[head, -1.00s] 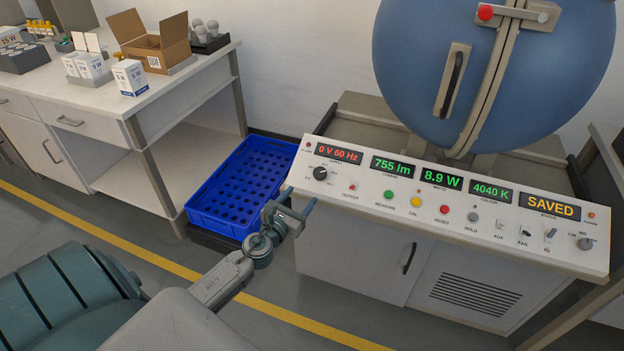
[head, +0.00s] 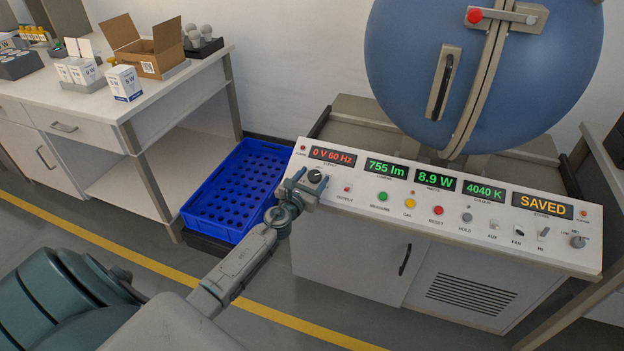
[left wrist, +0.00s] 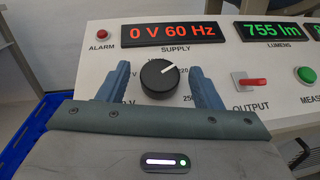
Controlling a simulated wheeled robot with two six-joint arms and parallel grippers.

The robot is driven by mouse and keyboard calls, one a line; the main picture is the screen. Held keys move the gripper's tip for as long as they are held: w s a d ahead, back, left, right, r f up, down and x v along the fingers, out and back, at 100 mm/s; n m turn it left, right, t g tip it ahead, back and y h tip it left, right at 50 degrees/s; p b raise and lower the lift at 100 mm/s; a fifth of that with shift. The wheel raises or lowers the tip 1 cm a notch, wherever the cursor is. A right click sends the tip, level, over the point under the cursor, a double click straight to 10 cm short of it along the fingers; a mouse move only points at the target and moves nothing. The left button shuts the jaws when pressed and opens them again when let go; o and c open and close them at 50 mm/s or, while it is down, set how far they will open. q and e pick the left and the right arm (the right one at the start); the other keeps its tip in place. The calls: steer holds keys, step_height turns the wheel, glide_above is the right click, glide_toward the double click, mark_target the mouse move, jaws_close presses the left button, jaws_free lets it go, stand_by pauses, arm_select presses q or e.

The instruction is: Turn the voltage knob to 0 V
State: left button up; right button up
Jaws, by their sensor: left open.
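The black voltage knob (head: 315,176) is at the left end of the sloped white control panel. In the left wrist view the knob (left wrist: 159,78) has a white pointer line aimed to the upper right. The red supply display (head: 332,156) above it reads 0 V 60 Hz. My left gripper (head: 304,182) is at the knob, open. In the left wrist view its two blue fingers (left wrist: 160,84) stand on either side of the knob, with gaps between. Part of the dial's printed scale is hidden by the fingers. My right gripper is not in view.
A red output switch (head: 347,187) and coloured buttons lie right of the knob. A blue crate (head: 226,183) stands on the floor to the left. A large blue sphere (head: 471,70) rises behind the panel. A bench (head: 170,92) with boxes is at back left.

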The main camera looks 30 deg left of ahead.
arm_select(q)
steer(key=c, duration=1)
steer(key=shift+d+n+y, duration=0.1)
steer(key=shift+n+y, duration=0.2)
steer(key=shift+y, duration=0.1)
